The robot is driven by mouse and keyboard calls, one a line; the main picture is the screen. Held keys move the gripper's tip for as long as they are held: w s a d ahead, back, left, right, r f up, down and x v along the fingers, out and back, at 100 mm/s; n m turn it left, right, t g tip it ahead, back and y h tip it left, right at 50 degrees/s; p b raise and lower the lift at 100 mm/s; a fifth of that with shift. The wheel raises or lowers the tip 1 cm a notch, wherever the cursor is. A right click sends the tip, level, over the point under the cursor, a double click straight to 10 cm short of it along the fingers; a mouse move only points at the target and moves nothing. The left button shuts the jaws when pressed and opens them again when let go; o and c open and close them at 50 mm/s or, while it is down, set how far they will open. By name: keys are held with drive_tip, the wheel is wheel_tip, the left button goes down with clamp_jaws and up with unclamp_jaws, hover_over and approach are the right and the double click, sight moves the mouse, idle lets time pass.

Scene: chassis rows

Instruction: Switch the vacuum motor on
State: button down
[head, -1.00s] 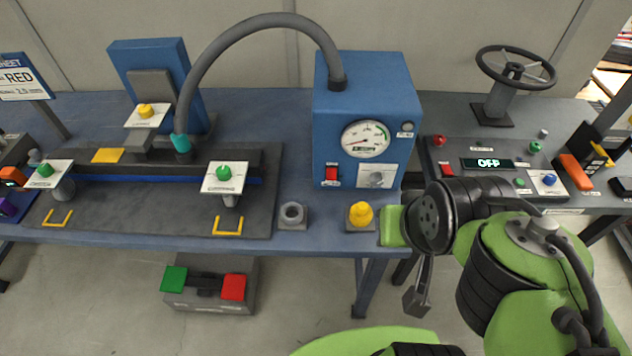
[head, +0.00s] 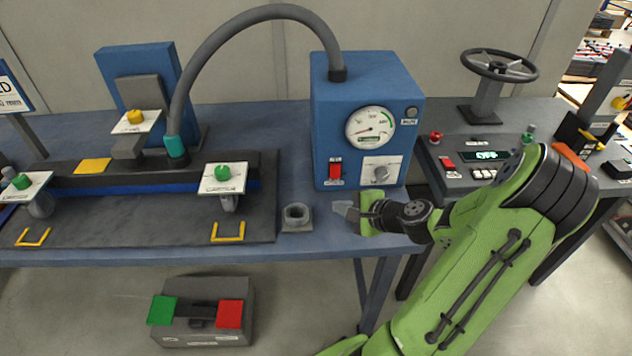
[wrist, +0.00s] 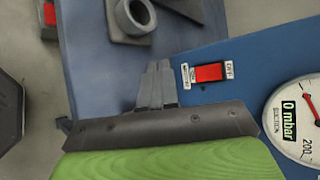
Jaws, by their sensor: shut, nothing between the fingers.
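The blue vacuum box (head: 328,110) stands on the bench with a grey hose from its top. A red rocker switch (head: 335,171) sits low on its front, and also shows in the wrist view (wrist: 209,73) with small labels at its sides. The round gauge (head: 370,128) is right of and above it; in the wrist view the gauge (wrist: 297,110) reads 0 mbar. My gripper (head: 344,210) is shut and empty, in front of and below the switch. In the wrist view my fingertips (wrist: 157,70) are left of the switch, apparently not touching it.
A grey ring-shaped holder (head: 296,217) stands left of my gripper. A console (head: 480,160) with a handwheel (head: 501,66) is at right.

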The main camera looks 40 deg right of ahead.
sight(335, 171)
drive_tip(key=shift+d, duration=0.1)
drive_tip(key=shift+w+d+f+p, duration=0.15)
drive_tip(key=shift+w+d, duration=0.65)
drive_tip(key=shift+w, duration=0.4)
drive_tip(key=shift+w+d+f+p, duration=0.1)
drive_tip(key=shift+w+d+f, duration=0.1)
drive_tip(key=shift+w+d, duration=0.8)
drive_tip(key=shift+w+d+f+p, duration=0.15)
drive_tip(key=shift+w+d, duration=0.45)
drive_tip(key=shift+w, duration=0.75)
drive_tip(key=shift+w+d, duration=0.25)
drive_tip(key=shift+w, duration=0.1)
drive_tip(key=shift+w+d+f, duration=0.1)
drive_tip(key=shift+w+d, duration=0.1)
drive_tip(key=shift+w, duration=0.05)
drive_tip(key=shift+s+a, duration=0.1)
drive_tip(key=shift+s+a+p, duration=0.3)
drive_tip(key=shift+s+a, duration=0.05)
drive_tip(key=shift+s, duration=0.15)
